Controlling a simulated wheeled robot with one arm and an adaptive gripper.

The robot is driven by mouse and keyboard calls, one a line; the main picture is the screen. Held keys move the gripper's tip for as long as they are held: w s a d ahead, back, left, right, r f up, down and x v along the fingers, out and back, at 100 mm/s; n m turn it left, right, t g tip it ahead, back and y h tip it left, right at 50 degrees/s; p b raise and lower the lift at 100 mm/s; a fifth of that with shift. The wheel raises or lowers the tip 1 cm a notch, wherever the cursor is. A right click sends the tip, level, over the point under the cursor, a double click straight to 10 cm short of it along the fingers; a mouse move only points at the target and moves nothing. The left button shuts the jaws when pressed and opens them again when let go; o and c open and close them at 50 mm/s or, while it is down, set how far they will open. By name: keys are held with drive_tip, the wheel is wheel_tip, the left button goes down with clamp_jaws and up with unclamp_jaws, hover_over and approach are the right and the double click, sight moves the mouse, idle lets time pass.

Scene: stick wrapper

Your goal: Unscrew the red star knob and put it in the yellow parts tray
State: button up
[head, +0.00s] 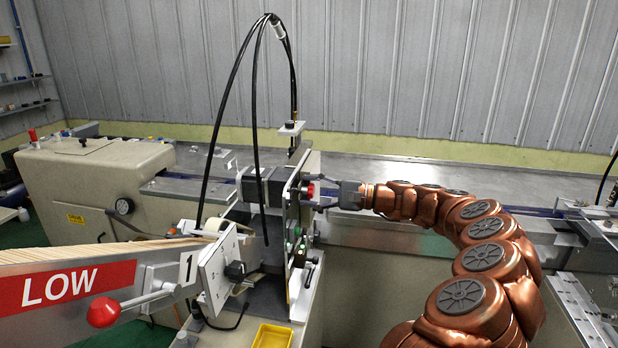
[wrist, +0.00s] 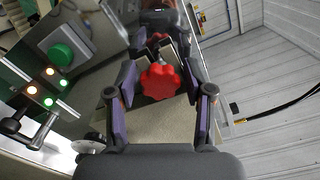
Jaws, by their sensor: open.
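The red star knob (wrist: 160,81) shows lobed and face-on in the wrist view, at the side of the machine. In the head view the knob (head: 309,190) is a small red shape on the machine's upright plate. My gripper (wrist: 161,75) is open, with its fingers on the left and right of the knob. I cannot tell whether the fingers touch it. In the head view my gripper (head: 322,193) reaches the knob from the right. The yellow parts tray (head: 272,336) is at the bottom edge of the head view, partly cut off, and looks empty.
A green button (wrist: 61,54) and several lit lamps are left of the knob in the wrist view. A black cable (head: 255,100) arches above the machine. A red ball-ended lever (head: 104,312) and a LOW sign (head: 60,287) stand at the front left.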

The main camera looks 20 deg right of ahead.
drive_tip(key=m+p, duration=0.2)
drive_tip(key=p, duration=0.1)
drive_tip(key=m+p, duration=0.2)
drive_tip(key=p, duration=0.1)
drive_tip(key=m+p, duration=0.2)
drive_tip(key=p, duration=0.1)
drive_tip(key=shift+r+p, duration=0.25)
drive_tip(key=shift+p, duration=0.05)
drive_tip(key=shift+d+f+m+p, duration=0.15)
drive_tip(key=shift+m+p, duration=0.35)
drive_tip(key=shift+m, duration=0.4)
drive_tip(key=shift+f+m, duration=0.2)
drive_tip(key=shift+m, duration=0.4)
drive_tip(key=shift+b, duration=0.3)
drive_tip(key=shift+c, duration=0.3)
drive_tip(key=shift+s+a+r, duration=0.1)
drive_tip(key=shift+a, duration=0.1)
drive_tip(key=c, duration=0.9)
